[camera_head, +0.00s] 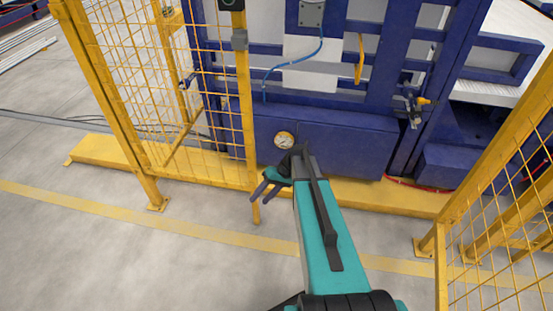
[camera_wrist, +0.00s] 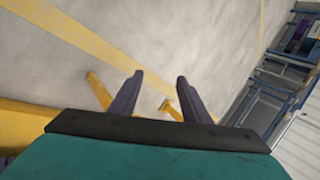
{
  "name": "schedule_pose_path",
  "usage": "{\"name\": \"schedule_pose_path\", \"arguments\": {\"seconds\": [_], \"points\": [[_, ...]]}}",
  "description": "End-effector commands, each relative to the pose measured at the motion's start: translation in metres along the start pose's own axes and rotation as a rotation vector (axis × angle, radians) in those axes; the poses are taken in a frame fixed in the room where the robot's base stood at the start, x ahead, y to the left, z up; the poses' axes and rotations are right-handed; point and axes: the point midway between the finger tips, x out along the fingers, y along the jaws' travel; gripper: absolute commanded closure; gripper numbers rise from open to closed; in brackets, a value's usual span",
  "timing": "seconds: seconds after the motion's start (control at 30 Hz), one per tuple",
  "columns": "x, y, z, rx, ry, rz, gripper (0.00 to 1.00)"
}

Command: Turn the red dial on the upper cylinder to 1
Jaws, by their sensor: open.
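I cannot make out a red dial or a cylinder marked as the upper one in either view. A small dark fitting with an orange-yellow tip (camera_head: 411,101) is on the blue machine at the right in the head view; its details are too small to tell. My gripper (camera_head: 261,194) is in front of the machine's lower box, left of my arm, its fingers pointing down and left. In the wrist view my gripper (camera_wrist: 160,77) is open and empty, with its two dark fingers apart over grey floor.
The blue machine (camera_head: 340,140) carries a round gauge (camera_head: 284,140) just behind my arm. A yellow mesh fence (camera_head: 180,90) stands at the left and another mesh panel (camera_head: 505,235) at the right. A gap lies between them. The grey floor in front is clear.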

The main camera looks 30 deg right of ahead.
Motion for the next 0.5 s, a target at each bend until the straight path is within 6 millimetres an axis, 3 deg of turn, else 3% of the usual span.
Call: {"name": "schedule_pose_path", "arguments": {"seconds": [0.03, 0.2, 0.5], "points": [[0.023, -0.004, 0.022, 0.013, -0.041, 0.029, 0.57], [0.084, -0.003, 0.084, 0.055, -0.157, 0.153, 0.57], [0.152, 0.007, 0.199, 0.072, -0.324, 0.398, 0.57]]}}
